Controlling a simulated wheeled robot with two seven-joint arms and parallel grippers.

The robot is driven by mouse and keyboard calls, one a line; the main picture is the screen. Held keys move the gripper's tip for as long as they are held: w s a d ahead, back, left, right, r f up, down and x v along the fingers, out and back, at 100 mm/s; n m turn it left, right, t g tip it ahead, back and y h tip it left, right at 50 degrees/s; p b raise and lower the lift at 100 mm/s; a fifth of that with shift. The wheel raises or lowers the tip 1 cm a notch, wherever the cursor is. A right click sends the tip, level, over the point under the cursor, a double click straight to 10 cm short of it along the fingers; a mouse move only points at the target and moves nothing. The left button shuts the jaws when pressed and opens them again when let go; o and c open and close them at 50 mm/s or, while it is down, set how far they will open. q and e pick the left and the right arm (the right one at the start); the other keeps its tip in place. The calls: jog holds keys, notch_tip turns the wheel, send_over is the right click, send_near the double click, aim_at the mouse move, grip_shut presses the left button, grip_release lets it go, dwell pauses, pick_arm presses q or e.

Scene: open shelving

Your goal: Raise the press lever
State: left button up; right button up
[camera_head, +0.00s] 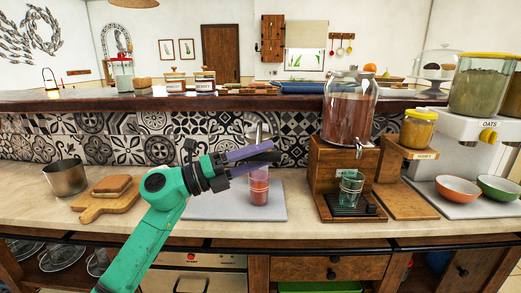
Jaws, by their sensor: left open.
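My green left arm reaches up from the bottom, and its left gripper (274,156) has purple fingers pointing right. The jaws are open, and I see nothing held between them. A clear container with pinkish-red contents (259,192) stands on a grey board (215,207) just below the fingers. A pale metal cone-like part (259,133) shows just above the fingers. The gripper covers what lies between that part and the container. I cannot clearly make out the press lever or tell its position. My right gripper is not in view.
To the right, a drink dispenser (348,111) stands on a wooden stand (326,165) with a green glass (351,187) under its tap. A steel pot (66,178) and a wooden cutting board (107,204) sit at left. A dark raised ledge (220,103) runs behind the counter.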

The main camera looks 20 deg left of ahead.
pick_arm(q)
jog(key=shift+d, duration=0.1)
grip_shut()
dwell(1.3)
